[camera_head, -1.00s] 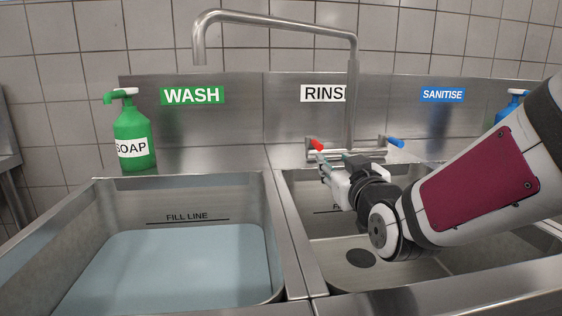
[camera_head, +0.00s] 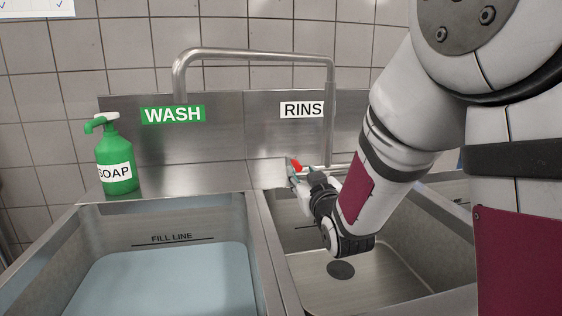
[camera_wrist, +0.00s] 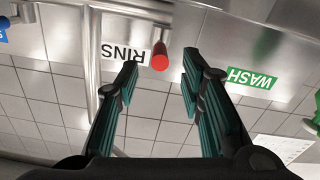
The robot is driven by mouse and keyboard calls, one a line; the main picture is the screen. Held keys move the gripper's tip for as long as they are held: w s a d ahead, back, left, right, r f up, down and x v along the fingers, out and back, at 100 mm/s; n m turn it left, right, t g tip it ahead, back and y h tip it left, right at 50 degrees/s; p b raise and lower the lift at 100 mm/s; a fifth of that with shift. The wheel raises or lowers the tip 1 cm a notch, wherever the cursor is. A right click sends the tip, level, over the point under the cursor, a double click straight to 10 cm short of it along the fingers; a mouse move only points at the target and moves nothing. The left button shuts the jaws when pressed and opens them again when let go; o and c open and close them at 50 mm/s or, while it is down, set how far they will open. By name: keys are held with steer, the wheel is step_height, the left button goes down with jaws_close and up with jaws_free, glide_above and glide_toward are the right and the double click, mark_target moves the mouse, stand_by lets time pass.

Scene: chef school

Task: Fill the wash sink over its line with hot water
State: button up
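The wash sink (camera_head: 262,262) is at the lower left in the head view. It holds pale blue water (camera_head: 165,280), with its surface below the black fill line (camera_head: 172,241). The metal tap (camera_head: 255,55) has its spout end above the wash sink side, and no stream shows. The red tap lever (camera_head: 297,165) is at the tap's base, left of the upright pipe. It also shows in the wrist view (camera_wrist: 160,55), just beyond and between my fingertips. My gripper (camera_wrist: 159,78) is open and empty. In the head view my gripper (camera_head: 294,176) is close to the red lever; contact is unclear.
A green soap bottle (camera_head: 117,165) stands on the back left ledge. The rinse sink (camera_head: 385,270) lies under my arm, with a dark drain (camera_head: 341,270). The steel backsplash (camera_head: 220,150) rises behind the tap. My arm covers the right side, hiding the blue lever.

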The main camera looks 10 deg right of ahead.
mark_target(296, 166)
steer(key=w+p, duration=0.1)
steer(key=w, duration=0.5)
steer(key=shift+w, duration=0.3)
jaws_close()
